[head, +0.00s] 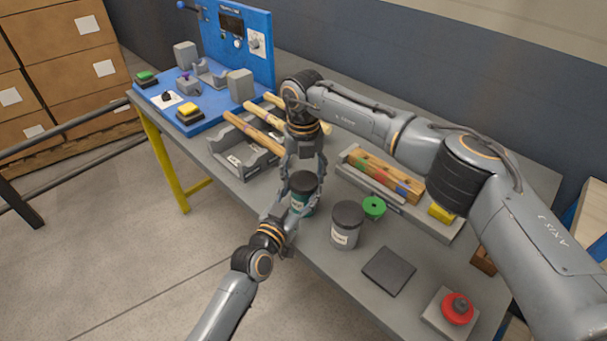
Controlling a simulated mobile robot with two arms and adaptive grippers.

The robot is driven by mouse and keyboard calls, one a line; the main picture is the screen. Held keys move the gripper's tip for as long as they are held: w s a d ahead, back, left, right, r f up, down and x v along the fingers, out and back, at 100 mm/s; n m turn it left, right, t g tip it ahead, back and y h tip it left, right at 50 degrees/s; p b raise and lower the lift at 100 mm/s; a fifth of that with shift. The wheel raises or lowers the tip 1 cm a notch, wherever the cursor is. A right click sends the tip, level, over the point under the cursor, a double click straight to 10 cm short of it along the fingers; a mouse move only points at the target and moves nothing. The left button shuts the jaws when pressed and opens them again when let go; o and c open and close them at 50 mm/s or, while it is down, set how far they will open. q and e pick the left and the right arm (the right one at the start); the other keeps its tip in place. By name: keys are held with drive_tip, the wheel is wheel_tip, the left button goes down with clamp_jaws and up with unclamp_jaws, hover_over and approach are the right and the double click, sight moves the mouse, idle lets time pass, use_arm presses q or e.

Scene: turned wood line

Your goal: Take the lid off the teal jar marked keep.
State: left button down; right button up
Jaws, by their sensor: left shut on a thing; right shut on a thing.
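The teal jar (297,208) stands upright near the front edge of the grey bench, with its dark lid (303,181) on top. The jar's marking is too small and covered to read. My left gripper (291,207) reaches in from the front and is shut on the jar's body. My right gripper (303,178) comes down from above and is shut on the lid, its fingers at the lid's sides. The lid looks seated on the jar; I cannot tell whether there is a gap.
A grey jar (344,236) with a dark lid stands close to the right. Behind are a tray with a wooden bar (385,178), a grey rack (238,159) with wooden rods and a blue station (237,35).

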drive_tip(key=n, duration=1.1)
drive_tip(key=shift+n, duration=0.4)
drive_tip(key=n, duration=0.5)
drive_tip(key=shift+n, duration=0.3)
drive_tip(key=n, duration=0.6)
drive_tip(key=shift+r, duration=0.2)
drive_tip(key=shift+r, duration=0.9)
drive_tip(key=shift+r, duration=0.15)
